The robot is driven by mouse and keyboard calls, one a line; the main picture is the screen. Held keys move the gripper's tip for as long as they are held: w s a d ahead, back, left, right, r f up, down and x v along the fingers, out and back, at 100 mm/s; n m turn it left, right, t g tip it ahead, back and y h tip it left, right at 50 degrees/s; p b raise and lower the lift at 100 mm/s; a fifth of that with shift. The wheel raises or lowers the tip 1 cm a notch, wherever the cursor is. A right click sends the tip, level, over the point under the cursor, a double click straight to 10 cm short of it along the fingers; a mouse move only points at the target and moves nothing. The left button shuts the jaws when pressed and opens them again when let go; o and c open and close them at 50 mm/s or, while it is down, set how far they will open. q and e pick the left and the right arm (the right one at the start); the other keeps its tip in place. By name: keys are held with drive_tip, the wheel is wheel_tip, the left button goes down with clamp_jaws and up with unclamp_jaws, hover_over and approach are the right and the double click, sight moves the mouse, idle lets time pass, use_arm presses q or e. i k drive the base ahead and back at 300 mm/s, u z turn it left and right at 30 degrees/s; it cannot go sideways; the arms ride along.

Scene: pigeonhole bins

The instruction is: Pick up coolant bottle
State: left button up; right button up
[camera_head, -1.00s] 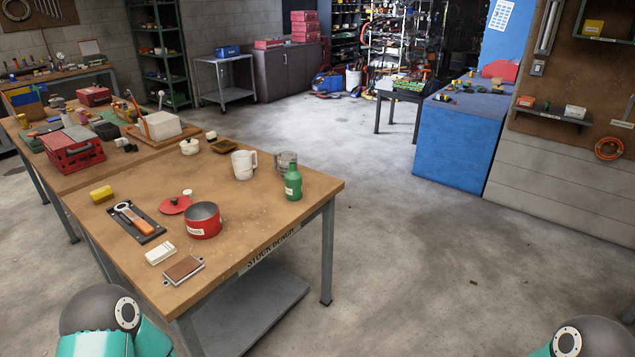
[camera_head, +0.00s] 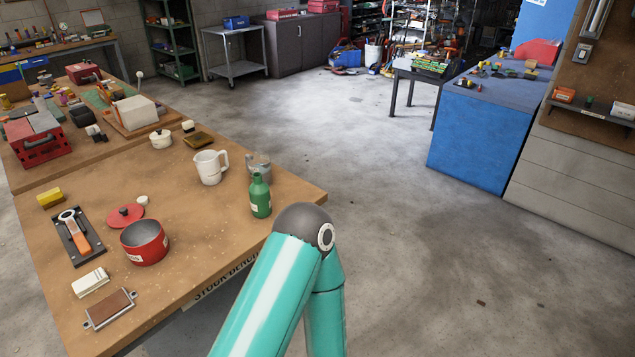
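A green bottle (camera_head: 260,196) with a small pale label stands upright near the right edge of the stock bench (camera_head: 190,235). I take it to be the coolant bottle. A grey metal mug (camera_head: 259,165) stands just behind it and is partly hidden by it. One of my teal arms is in front of the bench's right corner, its dark rounded joint just right of and below the bottle in the picture. Neither of my grippers shows in the view.
A white mug (camera_head: 209,168), a red pot (camera_head: 144,242), its red lid (camera_head: 125,216) and a sharpening block (camera_head: 110,309) are on the bench left of the bottle. A blue workbench (camera_head: 470,145) stands at the back right.

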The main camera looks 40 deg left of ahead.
sight(259, 196)
drive_tip(key=u, duration=0.2)
drive_tip(key=i, duration=1.1)
drive_tip(key=u, duration=0.8)
drive_tip(key=i, duration=0.3)
drive_tip(key=u, duration=0.25)
drive_tip(key=k, duration=0.75)
drive_tip(key=u, duration=0.2)
drive_tip(key=i, duration=0.75)
drive_tip(key=z, duration=0.05)
